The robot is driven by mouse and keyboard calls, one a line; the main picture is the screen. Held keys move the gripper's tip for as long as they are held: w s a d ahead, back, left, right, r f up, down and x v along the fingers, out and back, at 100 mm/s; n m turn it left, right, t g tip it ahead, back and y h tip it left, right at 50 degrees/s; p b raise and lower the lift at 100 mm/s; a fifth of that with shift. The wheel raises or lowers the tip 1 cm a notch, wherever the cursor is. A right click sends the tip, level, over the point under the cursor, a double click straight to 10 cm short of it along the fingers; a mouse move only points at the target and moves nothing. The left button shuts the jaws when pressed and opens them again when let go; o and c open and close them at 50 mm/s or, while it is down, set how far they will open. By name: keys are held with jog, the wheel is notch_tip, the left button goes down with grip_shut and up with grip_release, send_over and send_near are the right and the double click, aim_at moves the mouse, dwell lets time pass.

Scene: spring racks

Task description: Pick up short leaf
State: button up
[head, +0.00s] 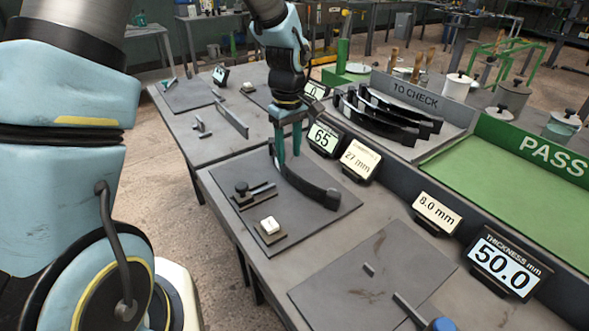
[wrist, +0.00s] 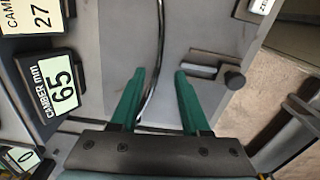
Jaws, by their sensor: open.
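A dark curved leaf (head: 312,187) lies on a dark gauge plate (head: 330,218) in the head view. In the wrist view a thin, dark curved edge (wrist: 157,95), which looks like this leaf, runs between the open fingers of my gripper (wrist: 160,75). I cannot tell whether either finger touches it. Several more dark curved leaves (head: 385,117) lie in the grey tray marked TO CHECK (head: 440,110). I cannot tell which leaf is the short one.
A display reading 65 (head: 323,138) and a sign reading 27 mm (head: 360,160) stand right beside the plate. A small stop block (head: 255,192) and a white button (head: 269,225) are on its left. The green PASS tray (head: 490,175) is at the right.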

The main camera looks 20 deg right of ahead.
aim_at(289, 168)
jog(key=shift+w+f+p, duration=0.2)
jog(key=shift+f+p, duration=1.15)
jog(key=shift+f, duration=1.6)
jog(key=shift+c, duration=0.3)
grip_shut()
jog(key=shift+d, duration=0.1)
